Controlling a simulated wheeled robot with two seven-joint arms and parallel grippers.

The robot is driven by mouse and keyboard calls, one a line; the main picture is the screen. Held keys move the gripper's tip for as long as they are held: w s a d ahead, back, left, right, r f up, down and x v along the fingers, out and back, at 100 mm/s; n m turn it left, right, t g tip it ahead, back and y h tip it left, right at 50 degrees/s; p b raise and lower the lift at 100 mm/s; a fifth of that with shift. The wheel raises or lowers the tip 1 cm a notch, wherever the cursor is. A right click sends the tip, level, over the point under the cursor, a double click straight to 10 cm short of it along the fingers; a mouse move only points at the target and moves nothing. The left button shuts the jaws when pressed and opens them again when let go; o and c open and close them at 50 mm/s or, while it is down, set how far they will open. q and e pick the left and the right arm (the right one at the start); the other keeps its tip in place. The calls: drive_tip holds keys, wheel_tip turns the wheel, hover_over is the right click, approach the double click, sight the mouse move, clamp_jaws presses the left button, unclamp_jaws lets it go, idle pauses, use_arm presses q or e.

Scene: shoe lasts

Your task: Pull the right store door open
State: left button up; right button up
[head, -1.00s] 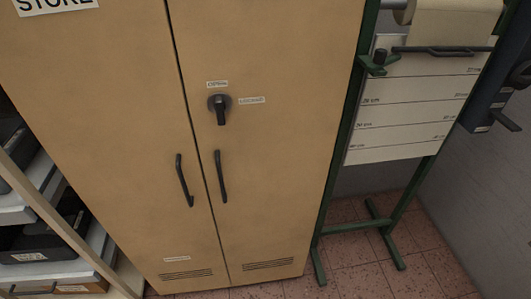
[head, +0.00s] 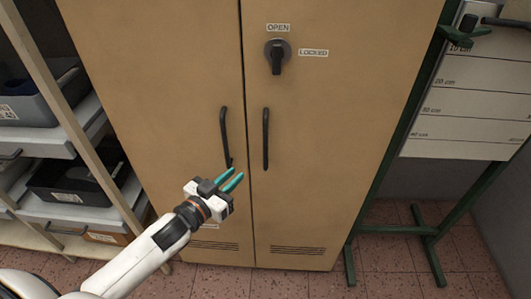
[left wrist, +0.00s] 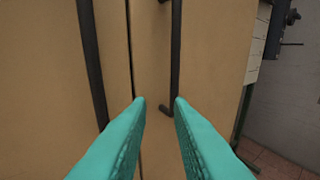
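The right store door (head: 330,150) is tan and closed against the left door (head: 160,90). Its dark vertical handle (head: 266,138) stands beside the seam, and it also shows in the left wrist view (left wrist: 176,50). A black turn knob (head: 277,56) above it has its lever pointing down, with OPEN and LOCKED labels around it. My left gripper (head: 234,179) is open, its teal fingers apart and empty, low in front of the doors and left of the right handle's lower end. In the left wrist view (left wrist: 160,102), that handle's lower end lies ahead, near the right fingertip.
The left door's handle (head: 226,136) is close by, just above my left gripper. A shelf (head: 62,130) with bins stands at the left. A green-framed measuring stand (head: 415,190) is to the right of the cupboard. Tiled floor (head: 310,285) shows in front.

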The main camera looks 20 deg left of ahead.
sight(264, 146)
use_arm(q)
drive_tip(key=shift+m+t+h, duration=0.3)
drive_tip(key=shift+h, duration=0.3)
drive_tip(key=w+d+r, duration=0.1)
drive_tip(key=w, duration=0.2)
drive_tip(key=w+d+r+p, duration=0.1)
drive_tip(key=w+d, duration=0.1)
drive_tip(key=w, duration=0.2)
drive_tip(key=w+d+r, duration=0.1)
drive_tip(key=w+d, duration=0.1)
drive_tip(key=w, duration=0.1)
drive_tip(key=shift+w+d+r, duration=0.1)
drive_tip(key=shift+w+r, duration=0.15)
drive_tip(key=shift+w, duration=0.1)
clamp_jaws()
